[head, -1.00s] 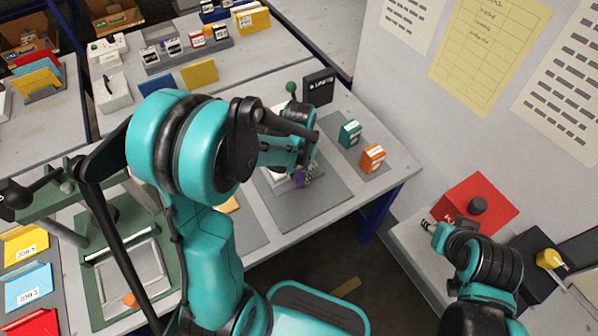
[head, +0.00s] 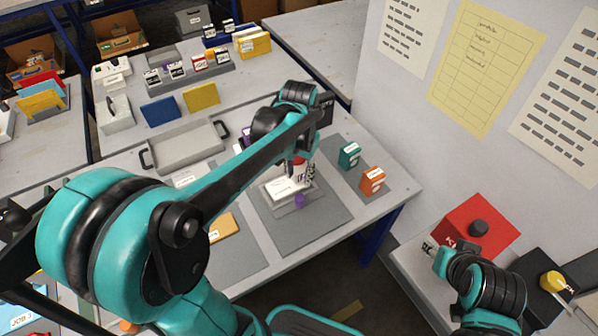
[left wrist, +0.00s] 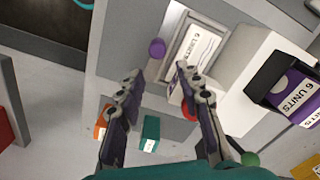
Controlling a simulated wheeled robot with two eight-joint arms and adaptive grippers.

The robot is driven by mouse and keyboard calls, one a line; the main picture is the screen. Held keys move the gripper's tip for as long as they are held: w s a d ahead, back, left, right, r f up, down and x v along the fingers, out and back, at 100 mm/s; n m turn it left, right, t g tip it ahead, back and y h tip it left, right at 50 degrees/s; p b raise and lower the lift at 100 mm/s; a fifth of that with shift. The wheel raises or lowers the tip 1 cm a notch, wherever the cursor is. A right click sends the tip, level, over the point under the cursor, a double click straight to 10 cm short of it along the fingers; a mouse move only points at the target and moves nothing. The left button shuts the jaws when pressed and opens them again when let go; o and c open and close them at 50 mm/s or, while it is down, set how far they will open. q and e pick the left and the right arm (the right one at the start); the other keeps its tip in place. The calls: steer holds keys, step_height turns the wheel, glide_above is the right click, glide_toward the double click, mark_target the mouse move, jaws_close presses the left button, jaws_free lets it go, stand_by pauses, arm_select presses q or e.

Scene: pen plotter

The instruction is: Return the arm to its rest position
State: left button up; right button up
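My left arm reaches across from the lower left in the head view. Its gripper (head: 310,172) is mostly hidden behind its own wrist, above a white device (head: 285,190) with a printed label and a purple knob (head: 299,200). In the left wrist view the two fingers of this gripper (left wrist: 159,73) stand apart with nothing between them. The purple knob (left wrist: 157,47) and the label (left wrist: 200,45) show beyond the fingertips. My right gripper (head: 430,246) is small at the lower right, beside a red box; its finger opening is unclear.
A green box (head: 349,156) and an orange box (head: 372,180) stand right of the device. A grey tray (head: 190,150) lies on the table to the left. The red box (head: 480,225) and a black box with a yellow knob (head: 551,283) are near my right arm. A wall rises behind.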

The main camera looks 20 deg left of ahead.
arm_select(q)
steer(key=shift+s, duration=0.1)
stand_by(0.3)
steer(key=s+d+r+t, duration=0.1)
steer(key=s+r+t, duration=0.1)
steer(key=s+t, duration=0.5)
steer(key=s, duration=0.3)
steer(key=shift+d+r+n, duration=0.35)
steer(key=shift+r+n, duration=0.05)
